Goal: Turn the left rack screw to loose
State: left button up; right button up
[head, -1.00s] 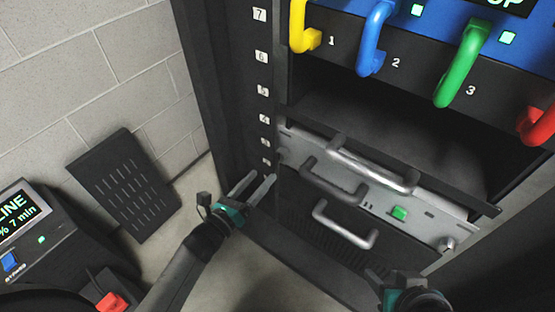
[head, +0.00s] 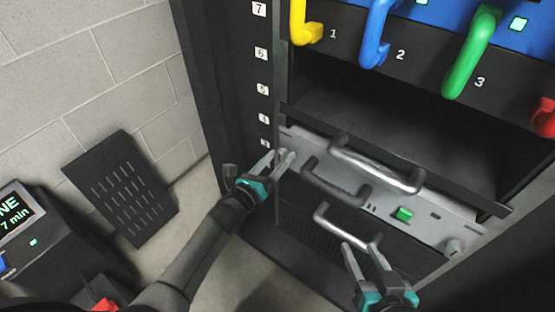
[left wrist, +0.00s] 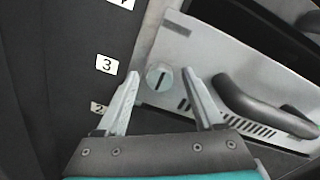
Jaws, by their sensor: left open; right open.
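The left rack screw (left wrist: 159,77) is a round grey head with a dark slot that looks near upright. It sits on the left end of the silver rack unit (head: 434,224), which shows closer in the left wrist view (left wrist: 188,60). My left gripper (head: 274,158) is open at that end; in the left wrist view its fingertips (left wrist: 161,84) stand either side of the screw, with gaps. In the head view the left fingers hide the screw. The right rack screw (head: 453,246) is at the unit's other end. My right gripper (head: 361,246) is open and empty, low before the rack.
Metal handles (head: 375,163) stick out from the unit, one close to the right of my left gripper (left wrist: 262,106). Coloured handles (head: 375,35) hang above an empty bay. A black device with a screen (head: 22,215) and a slotted panel (head: 122,188) stand at left.

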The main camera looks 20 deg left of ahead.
pick_arm(q)
grip_shut()
dwell(0.7)
